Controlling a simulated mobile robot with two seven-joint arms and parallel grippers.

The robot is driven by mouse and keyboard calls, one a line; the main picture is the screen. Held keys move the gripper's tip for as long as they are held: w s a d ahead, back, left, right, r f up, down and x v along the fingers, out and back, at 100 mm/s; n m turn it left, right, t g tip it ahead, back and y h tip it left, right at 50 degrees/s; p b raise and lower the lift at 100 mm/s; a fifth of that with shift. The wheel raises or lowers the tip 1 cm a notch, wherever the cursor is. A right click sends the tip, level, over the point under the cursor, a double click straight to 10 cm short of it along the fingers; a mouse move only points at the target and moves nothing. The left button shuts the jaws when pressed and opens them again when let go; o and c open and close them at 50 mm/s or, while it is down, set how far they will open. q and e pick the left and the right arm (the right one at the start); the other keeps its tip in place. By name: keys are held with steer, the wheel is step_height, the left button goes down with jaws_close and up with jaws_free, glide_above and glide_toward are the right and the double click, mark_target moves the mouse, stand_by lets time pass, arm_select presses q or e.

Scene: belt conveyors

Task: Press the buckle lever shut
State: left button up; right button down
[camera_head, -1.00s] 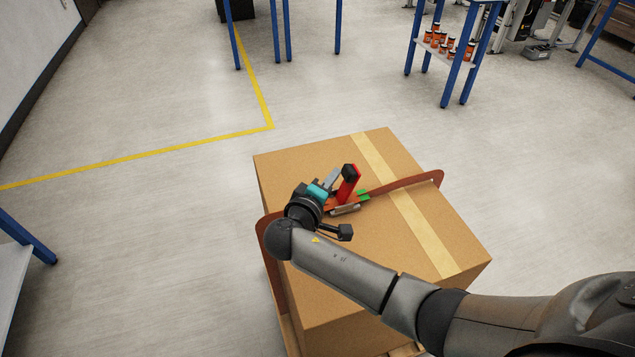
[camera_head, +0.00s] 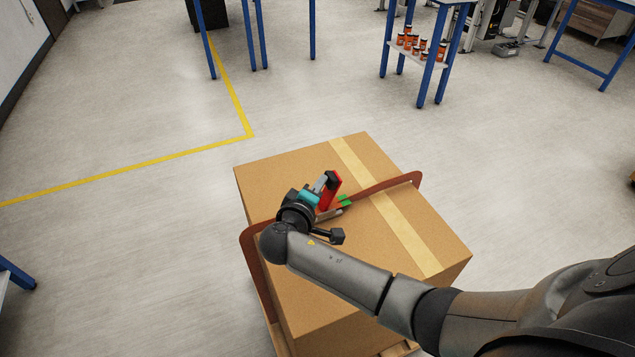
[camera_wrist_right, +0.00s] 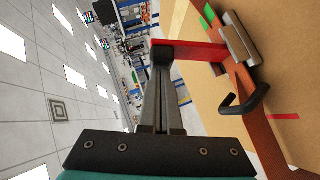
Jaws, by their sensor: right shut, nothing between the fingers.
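The buckle's red lever (camera_head: 330,194) stands up from the buckle (camera_head: 329,214) on top of the carton, in the head view. It leans a little to the right. In the wrist view the red lever (camera_wrist_right: 200,50) reaches from the metal buckle (camera_wrist_right: 239,40) to a black end (camera_wrist_right: 162,54). My right gripper (camera_head: 322,182) is shut and empty, just left of the lever's upper end. In the wrist view its fingertips (camera_wrist_right: 164,70) are at the black end; I cannot tell whether they touch. My left gripper is not in view.
A brown strap (camera_head: 390,184) runs over the cardboard carton (camera_head: 400,190), with green pieces (camera_head: 344,200) beside the buckle. A blue-legged table (camera_head: 430,60) holds several orange jars at the back.

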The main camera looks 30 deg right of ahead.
mark_target(340, 181)
steer(key=d+m+y+p, duration=0.1)
steer(key=d+y+p, duration=0.1)
steer(key=p, duration=0.1)
steer(key=d+m+g+y+p, duration=0.1)
steer(key=d+y+p, duration=0.1)
steer(key=d+p, duration=0.1)
steer(key=shift+s+m, duration=0.2)
steer(key=shift+m, duration=0.1)
steer(key=d+f+y+p, duration=0.1)
steer(key=d, duration=0.1)
steer(key=d+f+m+y+p, duration=0.1)
steer(key=f, duration=0.1)
steer(key=shift+d+p, duration=0.35)
steer(key=shift+s+d+f, duration=0.1)
steer(key=shift+d+f, duration=0.6)
steer(key=shift+f, duration=0.2)
